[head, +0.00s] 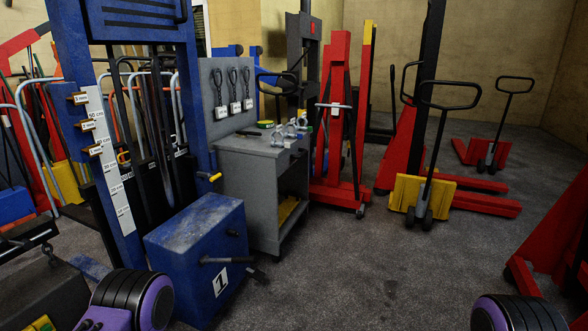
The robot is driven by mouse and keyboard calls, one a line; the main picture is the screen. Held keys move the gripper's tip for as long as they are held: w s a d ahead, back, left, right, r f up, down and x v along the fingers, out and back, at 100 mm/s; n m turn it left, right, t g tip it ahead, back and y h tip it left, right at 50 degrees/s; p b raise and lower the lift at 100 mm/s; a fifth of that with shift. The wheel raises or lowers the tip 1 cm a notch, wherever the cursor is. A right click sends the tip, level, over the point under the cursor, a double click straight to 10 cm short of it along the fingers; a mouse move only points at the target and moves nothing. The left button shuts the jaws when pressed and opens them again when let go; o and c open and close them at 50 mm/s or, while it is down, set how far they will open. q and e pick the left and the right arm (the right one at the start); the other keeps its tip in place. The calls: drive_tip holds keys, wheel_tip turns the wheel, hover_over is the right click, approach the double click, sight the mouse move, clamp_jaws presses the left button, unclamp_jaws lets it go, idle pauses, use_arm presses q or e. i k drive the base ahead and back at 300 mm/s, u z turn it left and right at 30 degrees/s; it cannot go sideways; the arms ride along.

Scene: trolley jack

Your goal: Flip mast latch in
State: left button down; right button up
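A blue trolley jack with a tall mast (180,80) stands close at the left, with a blue box marked 1 (200,250) at its base. A white height scale (108,165) runs down its left upright, with several small brass-coloured pegs beside it. A small lever with a yellow tip (210,177) sticks out to the right from the mast, above the box. I cannot tell which part is the mast latch or how it is set. Neither of my grippers is in view; only purple and black parts of my arms show at the bottom edge.
A grey tool cabinet (262,165) stands right beside the blue jack, with small parts on top. A handle (215,260) juts from the box front. Red lifters (340,130) and pallet trucks (425,190) stand behind. The grey floor (370,260) at centre right is clear.

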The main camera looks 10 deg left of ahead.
sight(200, 174)
drive_tip(key=u, duration=0.1)
drive_tip(key=i, duration=1.85)
drive_tip(key=u, duration=0.1)
